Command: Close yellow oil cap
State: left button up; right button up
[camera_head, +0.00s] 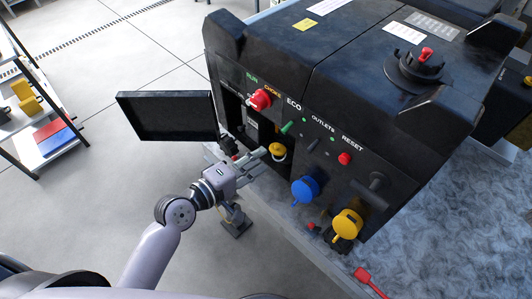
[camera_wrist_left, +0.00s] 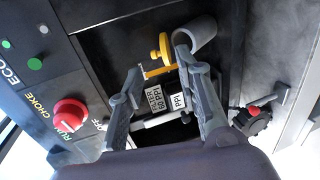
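The yellow oil cap (camera_head: 278,149) is in the open compartment at the front of the black generator (camera_head: 300,75). In the left wrist view the cap (camera_wrist_left: 164,45) stands edge-on beside a grey cylindrical neck (camera_wrist_left: 199,34), with a yellow link piece below it. The cap looks swung off the neck's mouth. My left gripper (camera_head: 265,162) reaches into the compartment from the left, fingers towards the cap. In the left wrist view the gripper (camera_wrist_left: 159,62) is open, with the cap beyond and between its fingertips; contact cannot be told. My right gripper is in neither view.
The black compartment door (camera_head: 168,116) stands open at the left. Red choke knob (camera_head: 260,99), blue plug cover (camera_head: 305,190) and yellow plug cover (camera_head: 347,224) project from the front. A black-and-red knob (camera_wrist_left: 252,120) is right of the fingers.

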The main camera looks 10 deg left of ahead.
pick_arm(q)
jog(key=v, duration=0.7)
jog(key=shift+s, duration=0.2)
jog(key=shift+a+r, duration=0.1)
jog(key=shift+a, duration=0.05)
